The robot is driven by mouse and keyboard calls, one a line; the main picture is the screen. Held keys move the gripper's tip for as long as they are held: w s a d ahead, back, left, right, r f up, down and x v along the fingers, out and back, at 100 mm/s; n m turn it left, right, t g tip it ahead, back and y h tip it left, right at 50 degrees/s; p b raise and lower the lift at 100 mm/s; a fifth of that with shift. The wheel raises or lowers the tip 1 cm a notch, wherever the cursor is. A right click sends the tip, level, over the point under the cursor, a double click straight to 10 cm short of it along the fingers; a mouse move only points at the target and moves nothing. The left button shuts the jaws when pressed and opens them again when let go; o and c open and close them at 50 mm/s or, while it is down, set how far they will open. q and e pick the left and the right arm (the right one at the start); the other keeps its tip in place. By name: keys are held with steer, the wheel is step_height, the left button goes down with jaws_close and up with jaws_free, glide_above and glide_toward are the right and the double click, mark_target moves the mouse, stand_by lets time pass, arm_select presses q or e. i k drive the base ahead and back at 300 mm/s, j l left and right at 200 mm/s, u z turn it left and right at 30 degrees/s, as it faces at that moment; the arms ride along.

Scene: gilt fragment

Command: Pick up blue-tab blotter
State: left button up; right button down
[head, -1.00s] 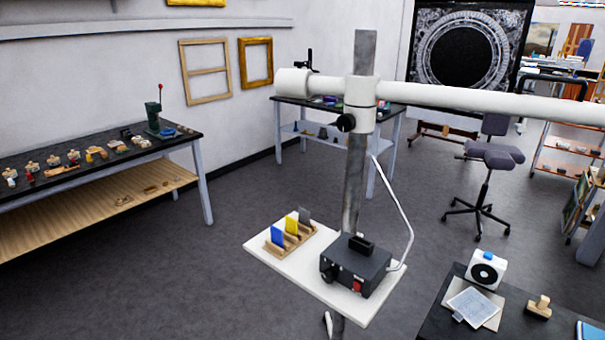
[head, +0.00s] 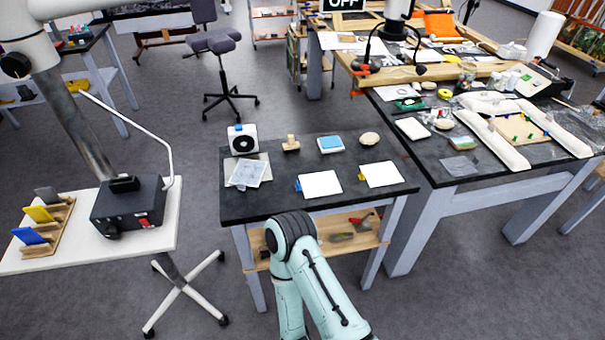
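The blue-tab blotter (head: 321,184) is a white sheet with a small blue tab at its left edge. It lies flat near the front edge of the small black table (head: 262,205). A similar white blotter with a yellow tab (head: 382,174) lies just to its right, with a gap between them. One of my teal arms rises from the bottom centre, in front of the table. Neither of my grippers shows in the head view.
The table also holds a small white fan-like device (head: 242,139), papers (head: 248,172), a wooden stamp (head: 291,143), a blue-topped pad (head: 331,143) and a round dish (head: 370,139). A white stand shelf (head: 150,235) is left. A cluttered bench (head: 455,172) is right.

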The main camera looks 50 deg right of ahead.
mark_target(324, 183)
steer(key=z, duration=1.95)
steer(key=i+l, duration=0.35)
steer(key=i+l+u, duration=0.2)
steer(key=u, duration=0.2)
steer(key=i+l+u, duration=0.15)
steer(key=l+u, duration=0.3)
